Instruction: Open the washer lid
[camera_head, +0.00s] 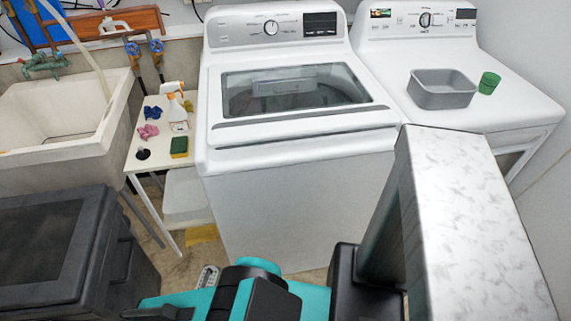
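The white top-loading washer (300,190) stands in the middle of the view. Its lid (300,88) is shut and lies flat on top, with a dark glass window and a grey strip along the front edge. Teal and black parts of my arm show at the bottom middle, in front of and below the washer, apart from the lid. I cannot make out my gripper's fingers in this view.
A marbled slab (475,230) rises at front right.

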